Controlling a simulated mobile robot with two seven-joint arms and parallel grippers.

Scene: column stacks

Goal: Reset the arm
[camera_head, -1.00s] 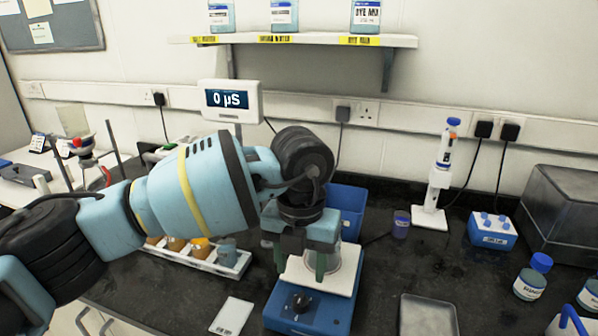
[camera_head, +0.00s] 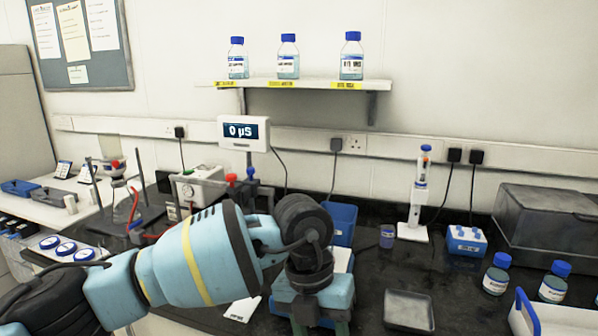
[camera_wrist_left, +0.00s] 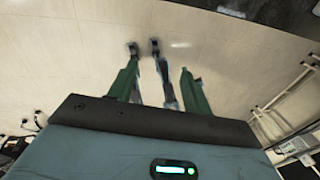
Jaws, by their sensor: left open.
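My left arm comes in from the left in the head view. Its left gripper (camera_head: 320,326) points down at the bottom edge of the picture, in front of the bench top. In the left wrist view the two green fingers (camera_wrist_left: 158,88) stand apart with nothing held between them. Pale floor lies beyond them. A white plate (camera_head: 342,260) shows only in part behind my wrist. Whatever stands on it is hidden. My right gripper is in neither view.
A meter display (camera_head: 244,132) reads 0 µS at the back. Capped bottles (camera_head: 496,275) stand farther right. A shelf (camera_head: 305,83) holds three bottles.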

